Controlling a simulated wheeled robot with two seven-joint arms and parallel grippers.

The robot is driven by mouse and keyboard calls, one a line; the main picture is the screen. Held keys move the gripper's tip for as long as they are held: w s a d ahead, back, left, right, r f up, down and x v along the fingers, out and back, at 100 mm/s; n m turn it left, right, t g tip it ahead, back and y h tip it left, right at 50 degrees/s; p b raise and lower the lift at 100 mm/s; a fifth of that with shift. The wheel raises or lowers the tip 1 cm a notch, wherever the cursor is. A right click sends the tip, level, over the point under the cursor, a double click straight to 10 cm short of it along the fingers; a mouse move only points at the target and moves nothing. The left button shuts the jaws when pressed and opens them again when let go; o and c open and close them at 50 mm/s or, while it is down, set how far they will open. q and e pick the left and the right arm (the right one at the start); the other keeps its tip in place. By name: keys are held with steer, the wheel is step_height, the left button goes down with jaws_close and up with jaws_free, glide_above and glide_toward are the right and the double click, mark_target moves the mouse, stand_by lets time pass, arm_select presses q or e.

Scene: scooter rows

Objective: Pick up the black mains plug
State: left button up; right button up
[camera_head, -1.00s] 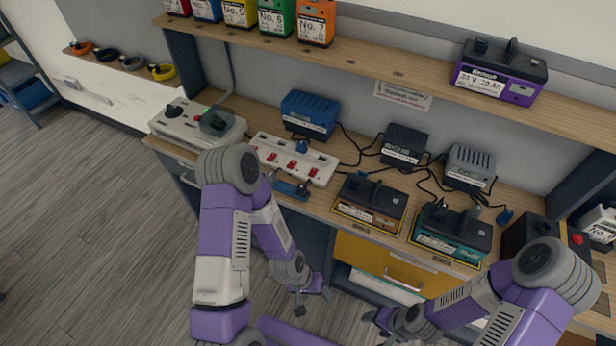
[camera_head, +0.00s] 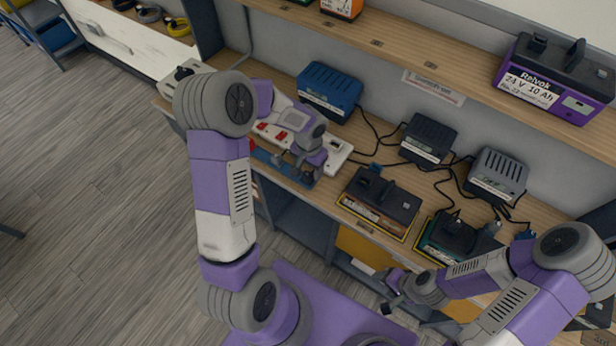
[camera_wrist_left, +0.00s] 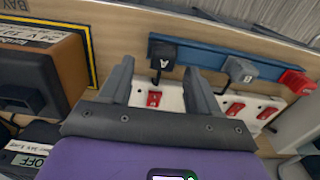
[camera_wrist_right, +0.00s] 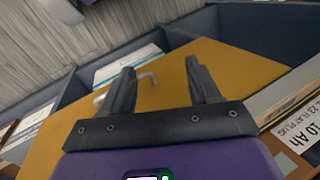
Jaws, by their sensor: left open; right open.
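The black mains plug (camera_wrist_left: 163,52), marked A, stands on a blue rack (camera_wrist_left: 205,58) at the bench's front edge in the left wrist view. A grey plug (camera_wrist_left: 241,68) marked B and a red plug (camera_wrist_left: 296,81) sit along the same rack. My left gripper (camera_wrist_left: 158,78) is open and empty, its fingertips on either side of the black plug's line and seemingly short of it. My right gripper (camera_head: 389,299) is open and empty in front of the bench.
A white power strip (camera_head: 338,150) with red switches lies behind the rack. Chargers, batteries and loose cables crowd the bench to the right. A yellow drawer front (camera_wrist_right: 170,105) faces my right gripper. A shelf (camera_head: 380,48) overhangs the bench.

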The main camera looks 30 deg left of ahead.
mark_target(307, 174)
arm_select(q)
steer(key=f, duration=0.4)
steer(key=shift+a+f+b, duration=0.25)
steer(key=shift+f+b, duration=0.05)
steer(key=shift+r, duration=0.1)
steer(key=c, duration=1.1)
